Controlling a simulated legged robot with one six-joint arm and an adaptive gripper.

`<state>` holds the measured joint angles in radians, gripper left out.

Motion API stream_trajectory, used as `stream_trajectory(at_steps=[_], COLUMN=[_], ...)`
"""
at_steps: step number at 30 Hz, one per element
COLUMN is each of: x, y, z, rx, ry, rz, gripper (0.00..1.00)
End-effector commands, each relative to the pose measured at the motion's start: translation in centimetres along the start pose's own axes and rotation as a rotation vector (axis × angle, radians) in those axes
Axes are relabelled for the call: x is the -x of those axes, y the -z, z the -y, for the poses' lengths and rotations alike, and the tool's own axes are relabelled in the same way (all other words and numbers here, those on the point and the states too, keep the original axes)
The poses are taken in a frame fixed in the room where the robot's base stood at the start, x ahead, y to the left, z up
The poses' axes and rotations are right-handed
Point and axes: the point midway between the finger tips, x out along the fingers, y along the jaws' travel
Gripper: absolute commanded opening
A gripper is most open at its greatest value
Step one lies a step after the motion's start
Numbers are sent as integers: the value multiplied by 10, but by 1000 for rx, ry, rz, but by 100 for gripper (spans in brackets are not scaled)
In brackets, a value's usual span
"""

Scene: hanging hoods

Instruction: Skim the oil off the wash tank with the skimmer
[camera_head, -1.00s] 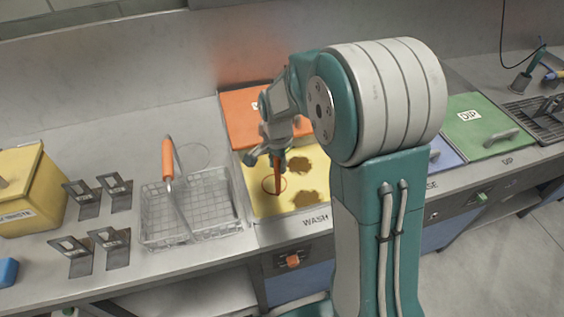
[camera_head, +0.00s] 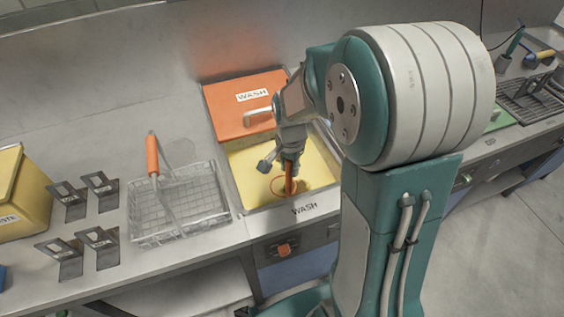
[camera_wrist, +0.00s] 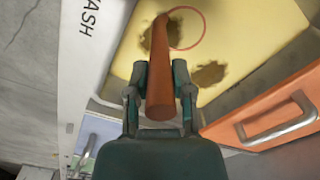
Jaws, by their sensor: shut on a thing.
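The wash tank (camera_head: 245,196) holds yellow liquid, with its orange lid (camera_head: 228,126) open behind it. My gripper (camera_head: 290,166) is over the tank, shut on the orange handle of the skimmer (camera_head: 291,181). In the wrist view, my gripper (camera_wrist: 160,78) grips the handle (camera_wrist: 162,85) between its fingers. The skimmer's thin ring (camera_wrist: 203,30) is low over or at the liquid; I cannot tell its exact height. A brown oil patch (camera_wrist: 147,40) shows beside the handle, and another oil patch (camera_wrist: 208,74) lies apart from the ring. My arm hides part of the tank in the head view.
A wire basket (camera_head: 150,225) with an orange handle stands left of the tank. Several metal brackets (camera_head: 60,258) and a yellow bin (camera_head: 22,200) are further left. The lid handle (camera_wrist: 275,122) juts near my gripper. A drain rack (camera_head: 527,98) is at far right.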

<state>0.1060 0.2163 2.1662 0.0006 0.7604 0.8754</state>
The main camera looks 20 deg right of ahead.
Motion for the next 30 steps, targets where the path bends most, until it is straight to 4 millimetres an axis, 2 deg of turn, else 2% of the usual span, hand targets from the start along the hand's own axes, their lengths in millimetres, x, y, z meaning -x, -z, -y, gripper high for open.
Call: stream_trajectory(at_steps=[6,22,30], x=[1,0,0], y=[2,35,42], z=[-6,-28,-24], rx=[-1,-2,0], ry=[2,1,2], rz=[-2,-1,-2], gripper=[0,0,0])
